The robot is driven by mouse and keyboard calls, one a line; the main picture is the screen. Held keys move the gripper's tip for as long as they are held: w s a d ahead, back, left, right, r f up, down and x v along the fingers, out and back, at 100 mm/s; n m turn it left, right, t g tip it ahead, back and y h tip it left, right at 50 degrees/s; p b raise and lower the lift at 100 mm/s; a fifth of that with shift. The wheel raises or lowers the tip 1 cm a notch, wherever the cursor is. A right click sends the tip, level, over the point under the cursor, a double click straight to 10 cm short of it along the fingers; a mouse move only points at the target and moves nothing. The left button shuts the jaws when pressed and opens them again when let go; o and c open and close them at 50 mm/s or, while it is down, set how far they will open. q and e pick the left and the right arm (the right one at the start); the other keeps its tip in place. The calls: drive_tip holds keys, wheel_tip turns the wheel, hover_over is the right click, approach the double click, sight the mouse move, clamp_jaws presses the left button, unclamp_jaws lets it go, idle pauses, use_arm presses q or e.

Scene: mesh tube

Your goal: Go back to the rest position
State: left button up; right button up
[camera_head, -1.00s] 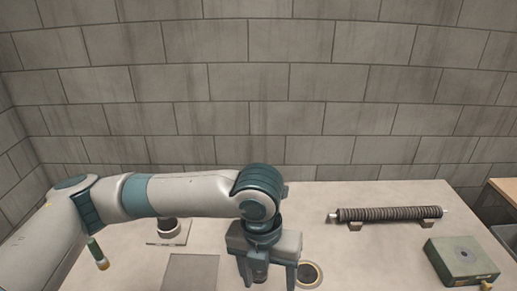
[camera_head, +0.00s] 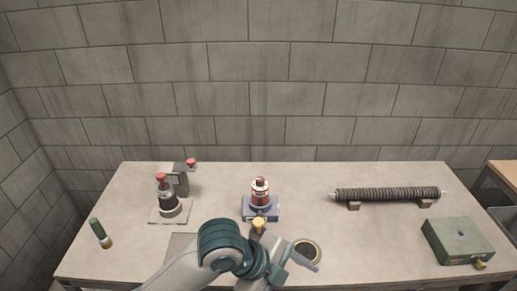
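My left arm comes in from the bottom edge, left of centre. Its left gripper (camera_head: 290,278) is low over the front of the table (camera_head: 330,228), partly cut off by the bottom edge. Its visible fingers look spread and I see nothing between them. My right gripper is out of view. A dark ribbed tube (camera_head: 388,194) lies level on two small supports at the right back of the table.
A red-and-white device on a blue-grey base (camera_head: 261,208) stands behind my gripper. A round dark-ringed disc (camera_head: 306,250) lies close to it. A red-topped device (camera_head: 168,198) and green cylinder (camera_head: 98,231) are at left; a green box (camera_head: 458,242) is at right.

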use_arm(q)
drive_tip(key=s+a+f+n+t+y, duration=0.2)
drive_tip(key=s+a+f+n+t, duration=0.1)
drive_tip(key=a+f+n, duration=1.05)
drive_tip(key=s+a+f+n+y, duration=0.3)
drive_tip(key=s+a+n, duration=0.25)
drive_tip(key=a, duration=0.35)
drive_tip(key=s+a+f+n+y, duration=0.3)
drive_tip(key=s+a+n, duration=0.2)
drive_tip(key=s+a, duration=0.3)
wheel_tip(320, 180, down, 28)
drive_tip(key=g, duration=0.2)
drive_tip(key=s+a+f, duration=0.1)
drive_tip(key=s+f, duration=0.8)
drive_tip(key=s+a+f+g, duration=0.1)
drive_tip(key=s+a+f, duration=0.1)
drive_tip(key=s+f, duration=0.7)
drive_tip(key=shift+s+a, duration=0.15)
drive_tip(key=shift+a, duration=0.1)
